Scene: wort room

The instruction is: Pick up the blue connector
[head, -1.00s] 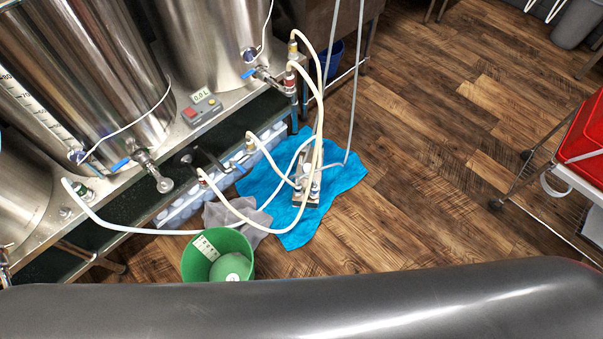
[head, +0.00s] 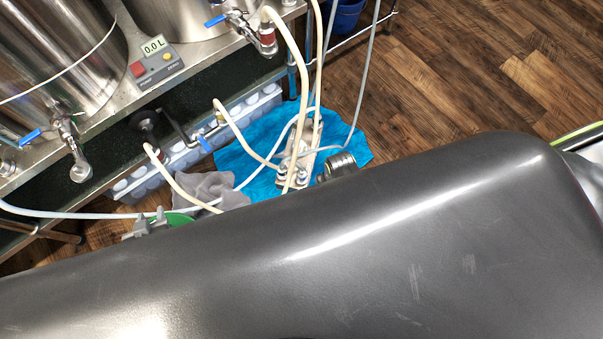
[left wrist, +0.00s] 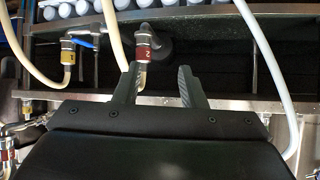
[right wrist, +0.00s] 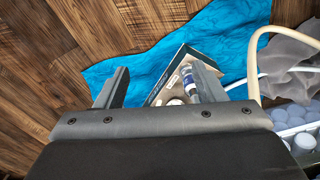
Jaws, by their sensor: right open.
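A fitting with a blue band (right wrist: 188,80), apparently the blue connector, is in the right wrist view beside a small pump plate (right wrist: 168,75) on the blue towel (right wrist: 130,68). My right gripper (right wrist: 161,80) is open, with the plate and the fitting seen between its fingers; I cannot tell the distance. My left gripper (left wrist: 160,78) is open in the left wrist view. A hose with a red-banded connector (left wrist: 144,54) shows between its fingertips, not gripped. In the head view only a little of my left gripper (head: 153,223) shows, above my dark arm link.
Pale hoses (head: 292,75) loop from the valves to the towel. Steel tanks (head: 60,45) stand on a metal bench at the left. A grey cloth (head: 212,188) lies beside the towel. Wooden floor (head: 450,70) is clear at the right.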

